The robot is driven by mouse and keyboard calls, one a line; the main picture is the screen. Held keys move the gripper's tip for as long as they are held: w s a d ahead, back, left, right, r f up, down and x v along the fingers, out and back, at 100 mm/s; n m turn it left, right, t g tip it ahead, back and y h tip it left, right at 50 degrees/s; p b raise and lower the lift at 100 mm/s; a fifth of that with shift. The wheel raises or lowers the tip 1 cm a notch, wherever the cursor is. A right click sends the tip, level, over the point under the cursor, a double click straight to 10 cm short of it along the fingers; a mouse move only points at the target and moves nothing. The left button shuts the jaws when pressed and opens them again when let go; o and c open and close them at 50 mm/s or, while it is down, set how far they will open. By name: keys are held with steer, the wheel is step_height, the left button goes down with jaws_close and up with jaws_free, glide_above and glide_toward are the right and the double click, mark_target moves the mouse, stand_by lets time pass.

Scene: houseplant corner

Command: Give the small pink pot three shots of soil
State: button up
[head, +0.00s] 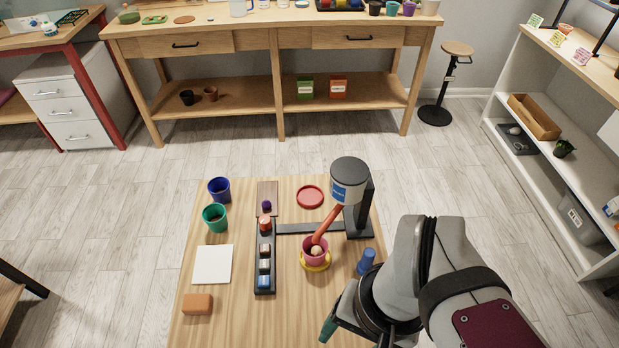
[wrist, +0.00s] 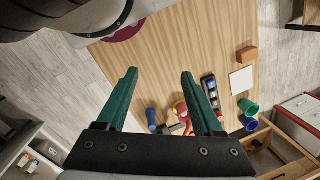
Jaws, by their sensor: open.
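The small pink pot (head: 308,255) stands upright on a yellow saucer (head: 319,267) on the wooden table. A small pale round thing shows at its mouth; I cannot tell what it is. A dispenser (head: 348,188) with a dark grey top and a white and blue label stands on a black stand just behind. Its red-orange chute (head: 329,224) slopes down to the pot's mouth. The soil level inside the pot cannot be made out. My gripper (wrist: 159,73), with green fingers, is open and empty, near the table's front right. In the wrist view the right finger partly covers the pot area.
A blue cylinder (head: 366,262) stands right of the pot. Left are a black rack (head: 265,275) with several coloured pieces, a white sheet (head: 213,264), an orange-brown block (head: 198,304), green (head: 215,218) and blue (head: 219,190) pots. A red saucer (head: 310,196) lies behind.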

jaws_close()
stand_by(1.6)
